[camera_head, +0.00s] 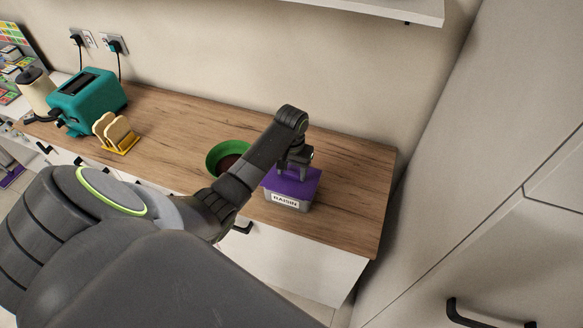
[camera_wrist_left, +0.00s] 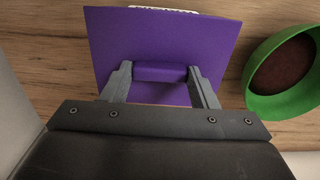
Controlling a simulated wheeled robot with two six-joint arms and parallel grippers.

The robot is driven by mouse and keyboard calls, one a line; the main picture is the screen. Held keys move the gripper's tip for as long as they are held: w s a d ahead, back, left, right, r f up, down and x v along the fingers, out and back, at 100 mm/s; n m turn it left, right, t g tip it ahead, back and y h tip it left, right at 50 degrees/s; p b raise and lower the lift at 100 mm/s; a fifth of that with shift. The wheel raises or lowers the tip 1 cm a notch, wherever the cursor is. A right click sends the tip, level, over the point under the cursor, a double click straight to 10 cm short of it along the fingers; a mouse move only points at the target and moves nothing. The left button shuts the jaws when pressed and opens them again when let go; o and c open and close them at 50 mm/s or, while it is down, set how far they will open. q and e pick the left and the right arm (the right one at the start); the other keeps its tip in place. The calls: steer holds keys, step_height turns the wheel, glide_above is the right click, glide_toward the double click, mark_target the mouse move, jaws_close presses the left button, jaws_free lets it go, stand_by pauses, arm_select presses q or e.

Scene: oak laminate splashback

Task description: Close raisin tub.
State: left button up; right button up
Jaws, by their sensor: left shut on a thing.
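The raisin tub (camera_head: 288,201) stands near the front right of the wooden counter, with a label reading RAISIN on its front. Its purple lid (camera_head: 303,184) lies over the top of the tub; whether it is fully seated I cannot tell. My left gripper (camera_head: 291,172) is over the lid from above. In the left wrist view, the fingers of my left gripper (camera_wrist_left: 161,78) are shut on the raised purple handle of the lid (camera_wrist_left: 163,38). The tub's body is hidden under the lid there. My right gripper is not in view.
A green bowl (camera_head: 215,150) with dark contents sits just left of the tub, partly behind my arm. A teal toaster (camera_head: 88,100) and a yellow rack with toast (camera_head: 122,147) stand further left. The counter right of the tub is clear. A shelf (camera_head: 400,8) hangs above.

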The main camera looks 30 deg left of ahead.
arm_select(q)
steer(key=o, duration=1.5)
steer(key=shift+r+p, duration=1.1)
steer(key=shift+r, duration=2.4)
jaws_close()
